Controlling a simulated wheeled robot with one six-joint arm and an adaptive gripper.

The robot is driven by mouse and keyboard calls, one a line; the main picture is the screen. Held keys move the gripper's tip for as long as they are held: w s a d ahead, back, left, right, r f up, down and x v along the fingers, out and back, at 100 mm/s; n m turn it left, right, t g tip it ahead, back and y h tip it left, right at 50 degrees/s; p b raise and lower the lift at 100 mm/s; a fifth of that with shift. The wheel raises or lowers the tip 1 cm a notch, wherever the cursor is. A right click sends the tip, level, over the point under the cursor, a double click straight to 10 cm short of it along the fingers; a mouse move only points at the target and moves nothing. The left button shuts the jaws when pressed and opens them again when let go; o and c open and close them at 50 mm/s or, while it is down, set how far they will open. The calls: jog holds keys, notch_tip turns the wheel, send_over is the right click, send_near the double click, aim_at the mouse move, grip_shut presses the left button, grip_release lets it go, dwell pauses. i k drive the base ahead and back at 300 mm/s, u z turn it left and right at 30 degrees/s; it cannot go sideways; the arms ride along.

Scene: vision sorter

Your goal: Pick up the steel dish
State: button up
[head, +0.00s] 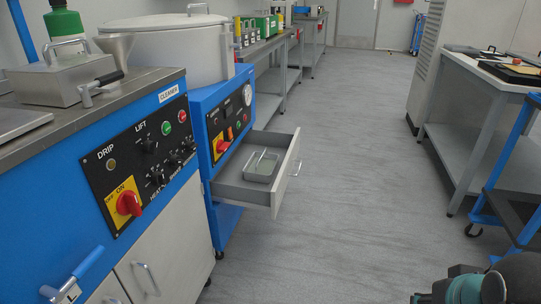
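A small rectangular steel-grey dish (260,179) sits inside the open drawer (241,196) of the blue machine (203,104), in the middle of the head view. It appears upright, and a thin light bar shows across its inside; I cannot tell whether the bar is part of the dish. The drawer juts out to the right into the aisle. A teal and black part of my arm shows at the bottom right, far from the drawer. My gripper's fingers are not in view.
A blue cleaner cabinet (95,215) stands at the left. A white-topped table (496,68) with a lower shelf and a blue wheeled cart (495,200) stand at the right. The grey floor (350,190) between the two sides is clear.

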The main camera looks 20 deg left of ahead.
aim_at(261, 167)
jog(key=i, duration=3.3)
jog(key=u, duration=3.1)
